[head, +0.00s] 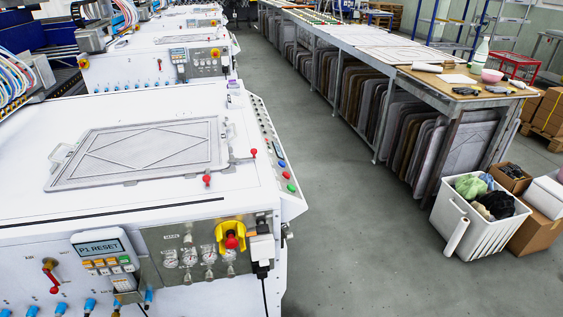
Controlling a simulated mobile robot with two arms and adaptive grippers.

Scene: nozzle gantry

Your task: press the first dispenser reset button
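A small control box (103,252) is on the front of the nearest white machine, at lower left. Its screen (98,248) reads "P1 RESET". Below the screen are rows of small orange, white and green buttons (108,265). Their labels are too small to read, so I cannot tell which one is the reset button. Neither of my grippers is in view, and nothing covers the control box.
A yellow-and-red emergency stop (231,237) and several gauges (188,258) are right of the box. A red-handled valve (51,275) is to its left. The grey floor aisle (345,220) is clear. A white crate (480,222) stands at right.

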